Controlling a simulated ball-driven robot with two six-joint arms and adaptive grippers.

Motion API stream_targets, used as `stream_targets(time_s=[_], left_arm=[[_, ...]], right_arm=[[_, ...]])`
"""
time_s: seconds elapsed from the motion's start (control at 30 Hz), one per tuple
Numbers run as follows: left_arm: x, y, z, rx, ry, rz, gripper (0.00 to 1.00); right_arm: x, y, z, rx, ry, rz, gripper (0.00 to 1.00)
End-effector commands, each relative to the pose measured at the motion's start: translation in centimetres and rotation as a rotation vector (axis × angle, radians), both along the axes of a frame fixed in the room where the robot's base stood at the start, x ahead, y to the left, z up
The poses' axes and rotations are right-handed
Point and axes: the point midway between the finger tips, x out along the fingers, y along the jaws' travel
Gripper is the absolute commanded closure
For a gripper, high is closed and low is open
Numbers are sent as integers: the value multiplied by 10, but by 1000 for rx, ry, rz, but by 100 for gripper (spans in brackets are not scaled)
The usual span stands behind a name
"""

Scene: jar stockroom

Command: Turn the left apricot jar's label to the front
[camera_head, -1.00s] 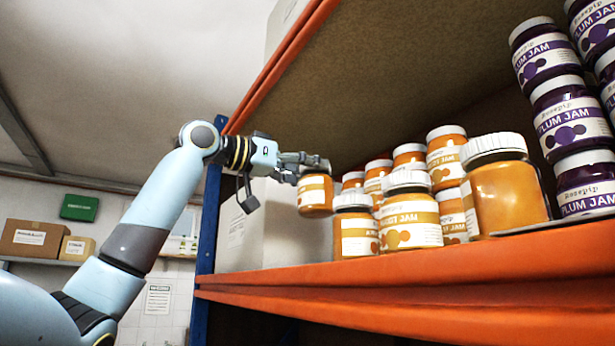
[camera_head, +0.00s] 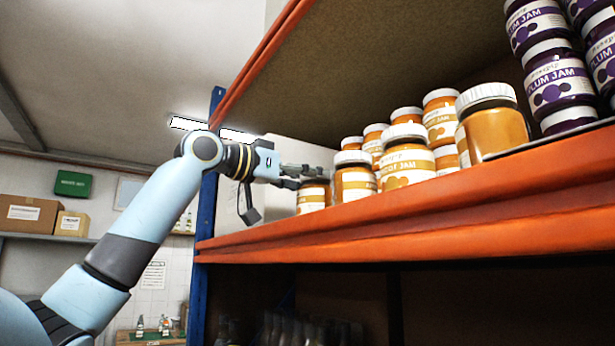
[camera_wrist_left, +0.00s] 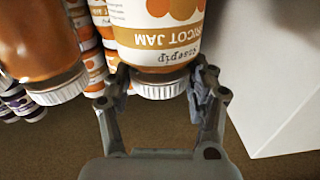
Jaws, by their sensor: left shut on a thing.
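My left gripper (camera_head: 308,174) is shut on an apricot jam jar (camera_head: 313,198), the leftmost jar on the shelf, holding it by the lid. The jar is upright, with its base at the shelf's front edge; I cannot tell whether it touches the shelf. In the left wrist view the gripper (camera_wrist_left: 158,88) has its fingers on both sides of the lid, and the jar's apricot label (camera_wrist_left: 158,38) faces that camera, upside down in the picture. In the head view part of its label shows small and unreadable. My right gripper is not in view.
Several apricot jars stand close on the right, including one labelled jar (camera_head: 408,165) and one showing plain orange (camera_head: 495,130). Stacked plum jam jars (camera_head: 557,85) stand farther right. The orange shelf beam (camera_head: 400,215) runs in front; a blue post (camera_head: 207,210) is left.

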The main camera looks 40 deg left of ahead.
Motion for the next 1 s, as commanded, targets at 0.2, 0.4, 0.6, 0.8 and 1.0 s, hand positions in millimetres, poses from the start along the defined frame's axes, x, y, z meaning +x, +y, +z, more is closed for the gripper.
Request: stream_targets(time_s=[0.2, 0.4, 0.6, 0.8, 1.0], left_arm=[[-2, -6, 7, -4, -5, 170, 100], [-2, -7, 8, -3, -7, 263, 100], [-2, -7, 6, -3, -6, 317, 100], [-2, -7, 5, -3, -6, 335, 100], [-2, -7, 4, -3, -6, 335, 100]], right_arm=[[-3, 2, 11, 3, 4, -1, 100], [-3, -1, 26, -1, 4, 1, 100], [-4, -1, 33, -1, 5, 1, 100], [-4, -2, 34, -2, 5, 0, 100], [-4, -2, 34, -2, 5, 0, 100]])
